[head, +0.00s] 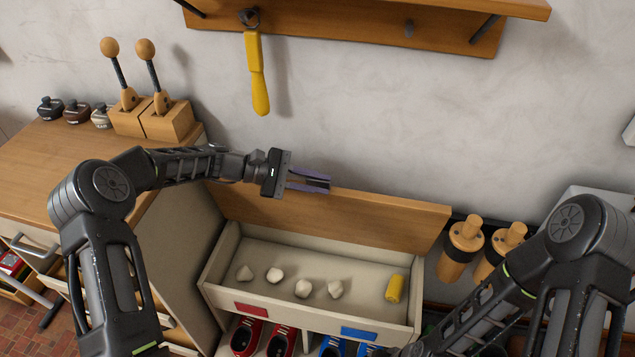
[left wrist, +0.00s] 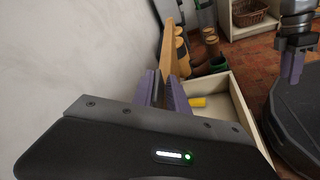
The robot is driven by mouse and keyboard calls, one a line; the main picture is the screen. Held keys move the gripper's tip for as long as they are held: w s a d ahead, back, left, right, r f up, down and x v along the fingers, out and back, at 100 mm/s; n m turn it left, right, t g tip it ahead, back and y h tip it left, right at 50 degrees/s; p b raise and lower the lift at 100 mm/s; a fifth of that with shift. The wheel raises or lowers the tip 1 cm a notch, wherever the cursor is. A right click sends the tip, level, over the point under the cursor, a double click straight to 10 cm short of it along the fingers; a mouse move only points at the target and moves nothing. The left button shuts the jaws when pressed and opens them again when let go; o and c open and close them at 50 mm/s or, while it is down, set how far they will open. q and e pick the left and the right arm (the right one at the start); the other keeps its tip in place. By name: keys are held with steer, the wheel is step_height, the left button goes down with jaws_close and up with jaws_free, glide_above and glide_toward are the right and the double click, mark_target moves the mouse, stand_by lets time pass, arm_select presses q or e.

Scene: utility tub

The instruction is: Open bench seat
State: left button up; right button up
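The bench seat (head: 390,219) is a wooden lid that stands raised, nearly upright, along the wall behind the cream bench box (head: 213,296). The lid also shows edge-on in the left wrist view (left wrist: 174,48). The box is open and its inside is visible. My left gripper (head: 310,181) is at the lid's top edge, toward its left end. Its purple fingers look apart, with the lid's edge in line with their gap; contact is unclear. My right gripper (left wrist: 292,66) hangs away from the lid in the left wrist view; its finger gap cannot be made out.
Several whitish lumps and a yellow cylinder (head: 395,289) lie in the box. Red shoes (head: 264,339) and blue shoes stand below. A wooden cabinet (head: 60,150) is at left. A yellow-handled tool (head: 257,75) hangs from the wall shelf (head: 380,22). Boots stand at right.

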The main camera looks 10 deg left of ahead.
arm_select(q)
steer(key=shift+a+f, duration=0.25)
steer(key=shift+f, duration=0.25)
steer(key=r+v, duration=0.1)
steer(key=v, duration=0.6)
steer(key=shift+a, duration=0.15)
steer(key=shift+r, duration=0.1)
